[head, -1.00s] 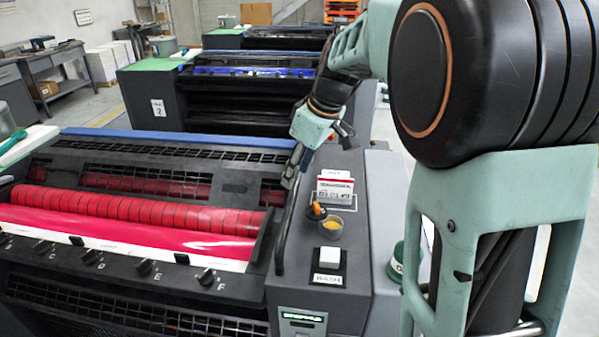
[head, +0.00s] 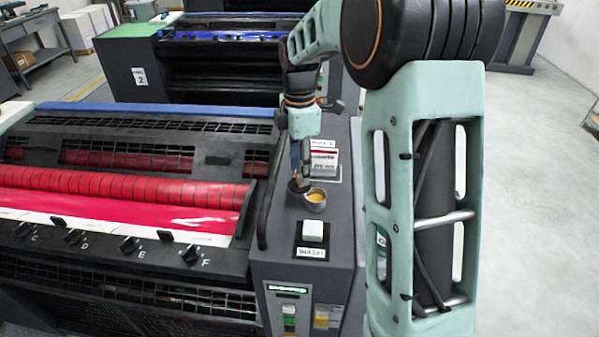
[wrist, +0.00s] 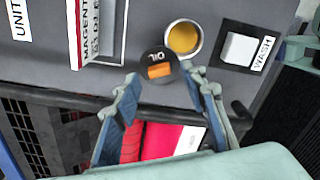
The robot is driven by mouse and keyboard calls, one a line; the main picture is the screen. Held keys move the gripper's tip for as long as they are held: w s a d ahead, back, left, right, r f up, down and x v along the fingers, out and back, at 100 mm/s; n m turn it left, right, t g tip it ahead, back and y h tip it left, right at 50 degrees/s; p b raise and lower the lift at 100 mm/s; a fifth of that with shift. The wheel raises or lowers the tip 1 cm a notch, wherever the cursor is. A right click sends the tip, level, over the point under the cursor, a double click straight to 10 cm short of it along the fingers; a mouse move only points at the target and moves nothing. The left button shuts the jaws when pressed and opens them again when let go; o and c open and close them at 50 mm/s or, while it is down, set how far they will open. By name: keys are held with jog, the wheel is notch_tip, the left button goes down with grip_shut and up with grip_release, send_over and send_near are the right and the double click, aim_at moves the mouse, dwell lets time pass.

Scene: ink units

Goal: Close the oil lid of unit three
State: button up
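The oil cup (head: 316,199) stands open on the side panel of the near unit, with yellow oil showing inside; it also shows in the wrist view (wrist: 183,38). Its round black lid (wrist: 157,57), marked OIL with an orange tab (wrist: 160,71), lies swung open beside the cup. In the head view the lid (head: 296,187) is partly hidden by my gripper. My gripper (head: 300,178) is above the lid, pointing down. In the wrist view my gripper (wrist: 162,77) is open, with its fingertips apart on either side of the orange tab and nothing held.
A white WASH button (head: 312,231) sits on the panel in front of the cup. A magenta card box (head: 323,160) stands behind it. A dark rail (head: 268,205) runs along the panel's left edge, beside red rollers (head: 120,182). Unit 2 (head: 140,80) stands behind.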

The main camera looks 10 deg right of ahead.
jog(key=shift+f, duration=1.15)
grip_shut()
